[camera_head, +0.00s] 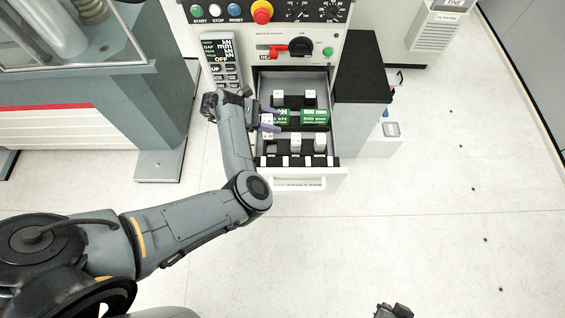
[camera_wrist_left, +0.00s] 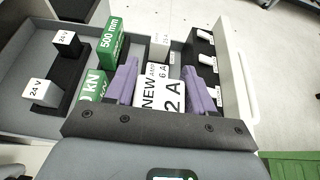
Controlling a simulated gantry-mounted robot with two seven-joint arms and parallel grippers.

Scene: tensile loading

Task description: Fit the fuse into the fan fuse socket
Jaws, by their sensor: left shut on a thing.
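My left gripper (camera_head: 270,120) reaches into the open drawer (camera_head: 322,182) with its purple fingers. In the left wrist view the gripper (camera_wrist_left: 163,88) is shut on a white box (camera_wrist_left: 160,92) marked "NEW" and "2 A". The box is still down among the drawer's other contents, and its lower part is hidden. I cannot make out a loose fuse or a socket marked for the fan. A dark part of my right gripper (camera_head: 393,311) shows at the bottom edge of the head view; its jaws cannot be read.
Green boxes (camera_head: 314,117) stand beside the gripper. White "24 V" blocks (camera_wrist_left: 67,42) sit on dark bases in the drawer. Several white pieces (camera_wrist_left: 207,60) line the front. A panel with buttons and a red-topped knob (camera_head: 262,12) is behind.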

